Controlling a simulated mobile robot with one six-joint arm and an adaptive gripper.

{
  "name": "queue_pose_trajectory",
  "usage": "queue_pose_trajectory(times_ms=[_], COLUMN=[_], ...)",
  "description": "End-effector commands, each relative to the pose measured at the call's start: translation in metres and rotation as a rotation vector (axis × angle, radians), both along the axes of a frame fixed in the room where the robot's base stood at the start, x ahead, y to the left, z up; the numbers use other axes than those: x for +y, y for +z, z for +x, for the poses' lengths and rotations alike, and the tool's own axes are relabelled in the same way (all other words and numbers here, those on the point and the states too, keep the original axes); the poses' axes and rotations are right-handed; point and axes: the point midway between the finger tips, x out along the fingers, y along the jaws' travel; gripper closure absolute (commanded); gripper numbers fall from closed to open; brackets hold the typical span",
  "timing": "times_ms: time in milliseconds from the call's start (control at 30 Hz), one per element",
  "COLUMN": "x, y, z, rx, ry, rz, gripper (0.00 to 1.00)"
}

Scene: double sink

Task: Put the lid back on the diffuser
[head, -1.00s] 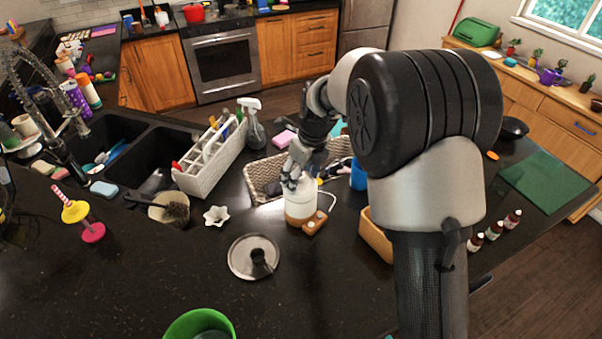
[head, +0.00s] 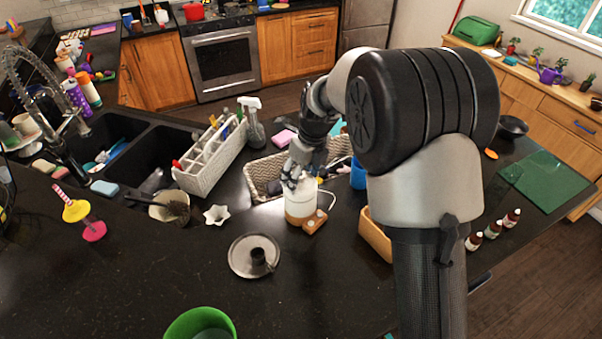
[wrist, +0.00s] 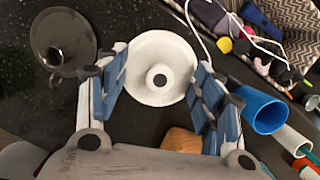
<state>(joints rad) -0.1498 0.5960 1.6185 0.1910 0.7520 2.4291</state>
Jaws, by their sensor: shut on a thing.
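The diffuser (head: 299,208) stands upright on the dark counter, with a white upper part and a wood-coloured bottom. My gripper (head: 292,180) points down onto its top. In the wrist view, the round white lid (wrist: 143,81) with a dark-centred knob sits between the two fingers of my gripper (wrist: 162,72). The gripper is shut on the lid. The lid is over the diffuser and hides its opening. I cannot tell whether it is fully seated.
A small wooden block (head: 315,221) with a white cord sits close to the diffuser. A metal candle holder (head: 241,268) and a white flower-shaped dish (head: 216,215) lie to the left. A woven tray (head: 262,172) and blue cup (head: 358,174) are behind. The front counter has free room.

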Motion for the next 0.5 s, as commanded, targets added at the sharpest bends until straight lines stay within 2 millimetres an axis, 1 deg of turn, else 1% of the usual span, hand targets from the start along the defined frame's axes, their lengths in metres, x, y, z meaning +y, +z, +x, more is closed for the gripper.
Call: queue_pose_trajectory(times_ms=[133,167,500], x=[0.0,0.0,0.0], y=[0.0,0.0001,0.0001], z=[0.0,0.0,0.0], rx=[0.0,0.0,0.0], ry=[0.0,0.0,0.0], rz=[0.0,0.0,0.0], gripper=[0.86,0.37,0.15])
